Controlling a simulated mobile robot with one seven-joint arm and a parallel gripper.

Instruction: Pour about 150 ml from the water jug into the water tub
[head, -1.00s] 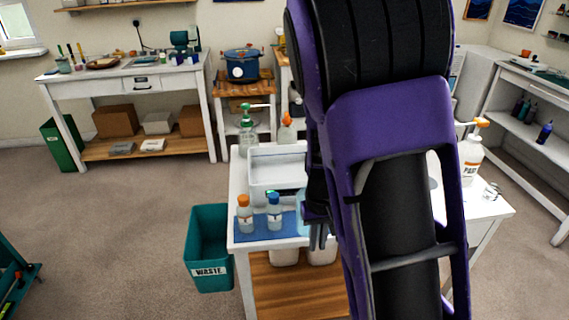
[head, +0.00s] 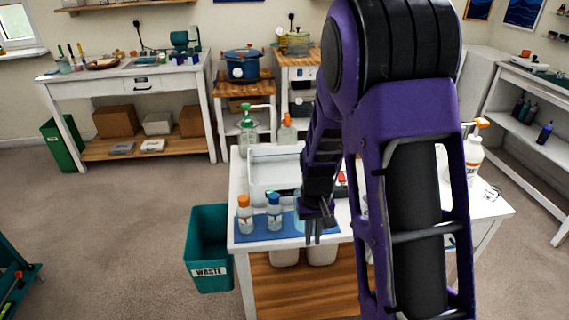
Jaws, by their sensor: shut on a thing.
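My gripper (head: 315,232) is over the front of the white table, with its fingers pointing down above the blue mat. It is shut on the water jug (head: 299,203), a pale blue, see-through vessel mostly hidden behind the gripper and wrist. I cannot tell whether the jug is tilted or how much water is in it. I cannot pick out the water tub for sure. A white rectangular tray (head: 252,180) stands on the table behind the jug.
An orange-capped bottle (head: 244,215) and a blue-capped bottle (head: 274,213) stand close left of the gripper on the blue mat (head: 262,232). Pump bottles stand behind the tray. A teal waste bin (head: 208,240) is left of the table. My arm hides the table's middle right.

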